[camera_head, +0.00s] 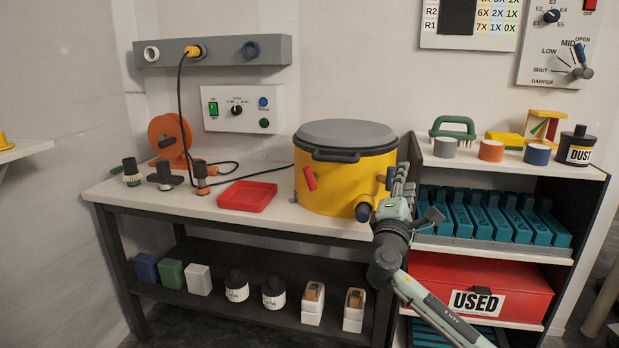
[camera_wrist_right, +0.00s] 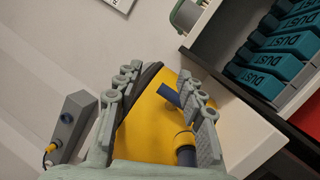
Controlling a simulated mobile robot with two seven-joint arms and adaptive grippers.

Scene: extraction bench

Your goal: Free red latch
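The yellow canister (camera_head: 345,190) with a grey lid (camera_head: 347,135) stands on the workbench. The red latch (camera_head: 309,178) is a short tilted bar on its front left side. A blue latch (camera_head: 389,179) is on its right side and also shows in the right wrist view (camera_wrist_right: 170,95). My right gripper (camera_head: 402,186) is beside the canister's right side, away from the red latch. In the right wrist view its fingers (camera_wrist_right: 158,82) are spread apart, with the blue latch in view between them. Contact cannot be told. The red latch is not visible there. My left gripper is out of view.
A dark blue-ended port (camera_head: 363,212) sticks out low on the canister's front. A red tray (camera_head: 247,196) lies to its left. A shelf unit (camera_head: 440,160) with teal boxes stands close on the right. A black cable (camera_head: 181,110) hangs at the left.

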